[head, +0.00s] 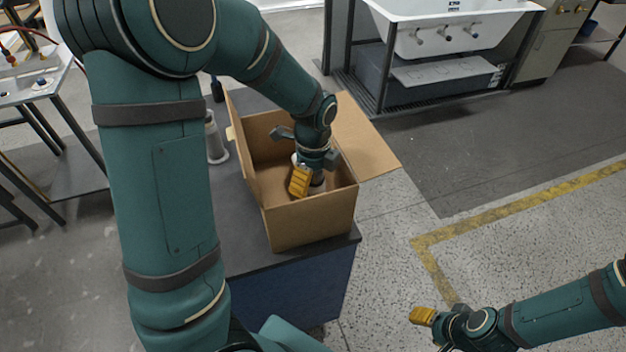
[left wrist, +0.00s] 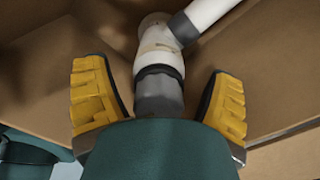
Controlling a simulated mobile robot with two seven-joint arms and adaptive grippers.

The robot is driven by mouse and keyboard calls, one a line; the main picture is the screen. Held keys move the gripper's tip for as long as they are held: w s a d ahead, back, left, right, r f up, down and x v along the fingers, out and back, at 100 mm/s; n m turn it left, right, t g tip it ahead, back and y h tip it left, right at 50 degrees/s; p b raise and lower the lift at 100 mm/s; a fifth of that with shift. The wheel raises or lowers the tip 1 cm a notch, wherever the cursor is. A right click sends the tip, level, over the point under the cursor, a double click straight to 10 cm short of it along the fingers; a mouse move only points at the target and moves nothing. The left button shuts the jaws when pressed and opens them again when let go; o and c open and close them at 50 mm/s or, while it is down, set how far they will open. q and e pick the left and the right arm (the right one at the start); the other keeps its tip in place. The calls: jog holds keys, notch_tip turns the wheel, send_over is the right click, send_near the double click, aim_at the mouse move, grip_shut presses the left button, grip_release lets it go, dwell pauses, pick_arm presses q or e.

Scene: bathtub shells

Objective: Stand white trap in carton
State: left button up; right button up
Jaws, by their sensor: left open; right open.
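The open brown carton (head: 308,222) stands on a dark-topped blue cabinet. My left gripper (head: 310,182) reaches down into it and is open. In the left wrist view the white trap (left wrist: 158,62), a white pipe with dark grey collars, is inside the carton. Its grey end lies between the yellow fingertips of my left gripper (left wrist: 160,100), with a gap on each side. A branch of the trap slants to the upper right. My arm hides most of the trap in the head view. My right gripper (head: 428,318) is open, away from the cabinet at the lower right.
A grey and white cylindrical part (head: 215,140) stands on the cabinet top (head: 238,205), left of the carton. A carton flap (head: 362,135) is folded out to the right. A white tub (head: 455,30) sits on a dark frame at the back. The floor around my right gripper is clear.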

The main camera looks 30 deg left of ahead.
pick_arm(q)
notch_tip(320, 180, up, 11)
jog(key=shift+f+p, duration=0.1)
jog(key=shift+p, duration=0.85)
jog(key=shift+s, duration=0.1)
